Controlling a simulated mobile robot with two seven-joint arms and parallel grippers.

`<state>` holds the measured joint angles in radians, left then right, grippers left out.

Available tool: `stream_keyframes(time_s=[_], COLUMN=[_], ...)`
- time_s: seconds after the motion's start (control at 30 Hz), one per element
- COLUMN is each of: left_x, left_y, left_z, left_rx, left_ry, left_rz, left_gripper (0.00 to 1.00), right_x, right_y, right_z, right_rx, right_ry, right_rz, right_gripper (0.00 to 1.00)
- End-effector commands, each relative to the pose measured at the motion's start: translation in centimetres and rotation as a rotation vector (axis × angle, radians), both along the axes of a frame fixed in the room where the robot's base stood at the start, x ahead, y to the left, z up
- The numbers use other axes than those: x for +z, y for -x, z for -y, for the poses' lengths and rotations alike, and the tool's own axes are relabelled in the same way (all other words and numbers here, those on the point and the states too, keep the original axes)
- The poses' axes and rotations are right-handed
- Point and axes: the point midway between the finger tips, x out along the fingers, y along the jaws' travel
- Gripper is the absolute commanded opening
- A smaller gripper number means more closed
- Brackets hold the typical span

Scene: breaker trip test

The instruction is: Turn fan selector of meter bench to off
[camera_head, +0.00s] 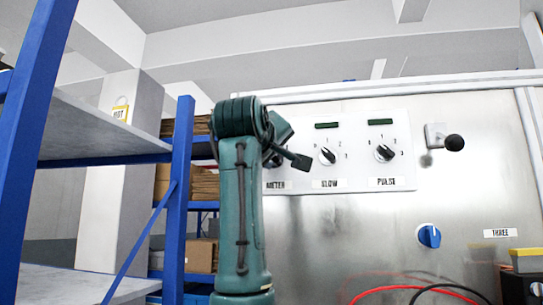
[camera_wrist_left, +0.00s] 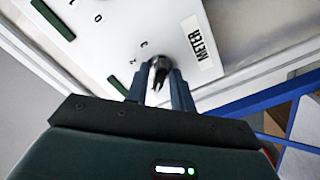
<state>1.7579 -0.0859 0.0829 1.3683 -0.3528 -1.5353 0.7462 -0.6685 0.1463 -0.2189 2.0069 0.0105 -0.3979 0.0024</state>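A pale panel (camera_head: 345,128) on the metal cabinet carries a row of black selector knobs, with labels METER, SLOW and PULSE below them. The knob above METER is mostly hidden by my left gripper (camera_head: 290,150) in the head view. In the left wrist view this black knob (camera_wrist_left: 159,66) sits between the two fingers of my left gripper (camera_wrist_left: 160,78), close to both; the fingers look shut on it. The METER label (camera_wrist_left: 199,42) is beside it. The SLOW knob (camera_head: 327,156) and the PULSE knob (camera_head: 384,153) are free. My right gripper is not in view.
A black ball-ended lever (camera_head: 453,143) sticks out right of the panel. A blue knob (camera_head: 429,236) is lower down, near a label THREE (camera_head: 500,233). Red and black cables (camera_head: 430,290) loop below. A blue shelf rack (camera_head: 178,190) with cardboard boxes stands left of my arm.

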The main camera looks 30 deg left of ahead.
Motion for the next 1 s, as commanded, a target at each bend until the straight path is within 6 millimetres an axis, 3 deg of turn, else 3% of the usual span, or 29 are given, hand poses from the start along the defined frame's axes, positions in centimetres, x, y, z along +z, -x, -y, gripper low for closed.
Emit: stream_keyframes(time_s=[0.1, 0.47, 1.0], left_x=[0.0, 0.0, -0.1], left_y=[0.0, 1.0, 11.3], left_z=[0.0, 0.3, 2.9], left_rx=[0.000, 0.000, 0.000], left_ry=[-0.001, -0.002, -0.002], left_rz=[0.001, 0.005, 0.004], left_gripper=[0.33, 0.33, 0.33], right_x=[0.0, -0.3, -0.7], right_y=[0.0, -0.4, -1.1], right_z=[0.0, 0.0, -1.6], right_rx=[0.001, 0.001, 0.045], right_ry=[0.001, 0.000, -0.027], right_rz=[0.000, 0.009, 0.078], right_gripper=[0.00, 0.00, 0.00])
